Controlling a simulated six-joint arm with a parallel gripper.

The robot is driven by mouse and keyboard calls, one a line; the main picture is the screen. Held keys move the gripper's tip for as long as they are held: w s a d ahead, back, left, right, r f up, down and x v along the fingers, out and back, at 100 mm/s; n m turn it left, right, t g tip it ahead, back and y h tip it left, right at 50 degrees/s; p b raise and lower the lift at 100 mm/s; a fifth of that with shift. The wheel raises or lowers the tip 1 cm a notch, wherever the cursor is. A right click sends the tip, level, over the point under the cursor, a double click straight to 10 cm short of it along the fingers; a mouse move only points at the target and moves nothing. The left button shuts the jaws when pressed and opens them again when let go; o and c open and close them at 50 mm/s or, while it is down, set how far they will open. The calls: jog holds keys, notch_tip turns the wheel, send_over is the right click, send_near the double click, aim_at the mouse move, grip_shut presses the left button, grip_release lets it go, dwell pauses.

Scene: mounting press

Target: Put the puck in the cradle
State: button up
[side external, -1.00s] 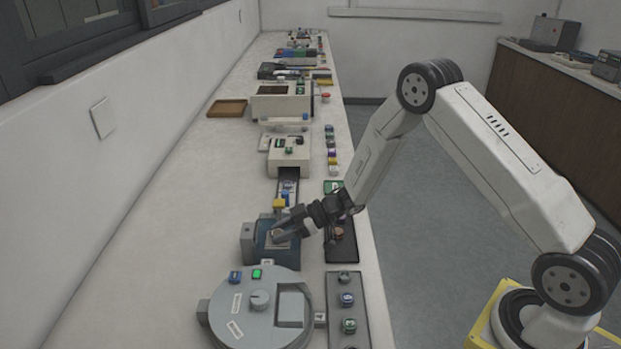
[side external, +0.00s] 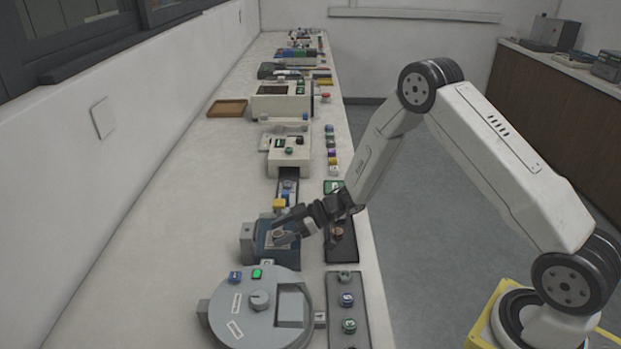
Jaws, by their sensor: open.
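My gripper (side external: 283,229) is open, with its fingers over the blue-grey block (side external: 262,246) on the bench. That block has a light plate on top and looks like the cradle, though I cannot be sure. A small round thing, probably the puck (side external: 278,234), shows on the plate between or just beside the fingertips. The fingers partly hide it, and I cannot tell whether it is fully seated or touching a finger.
A dark tray (side external: 343,253) with a small round piece stands right of the block. A round grey machine (side external: 256,312) and a grey rack (side external: 348,300) stand in front. A white press-like unit (side external: 288,155) stands behind.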

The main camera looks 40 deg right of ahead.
jog(key=v, duration=1.1)
jog(key=shift+s+d, duration=0.25)
jog(key=shift+d, duration=0.05)
jog(key=shift+w+r, duration=0.1)
jog(key=shift+r, duration=0.1)
notch_tip(320, 180, up, 5)
jog(key=s+d+m+t+h, duration=0.1)
jog(key=d+m+t+h, duration=0.1)
jog(key=m+h, duration=0.6)
jog(key=s+a+m+g+h, duration=0.1)
jog(key=s+a+g, duration=0.1)
jog(key=s, duration=0.6)
jog(key=s+a+m+g+h, duration=0.2)
jog(key=s+a+g, duration=0.1)
jog(key=s, duration=0.5)
jog(key=shift+s+g, duration=0.15)
jog(key=shift+g, duration=0.75)
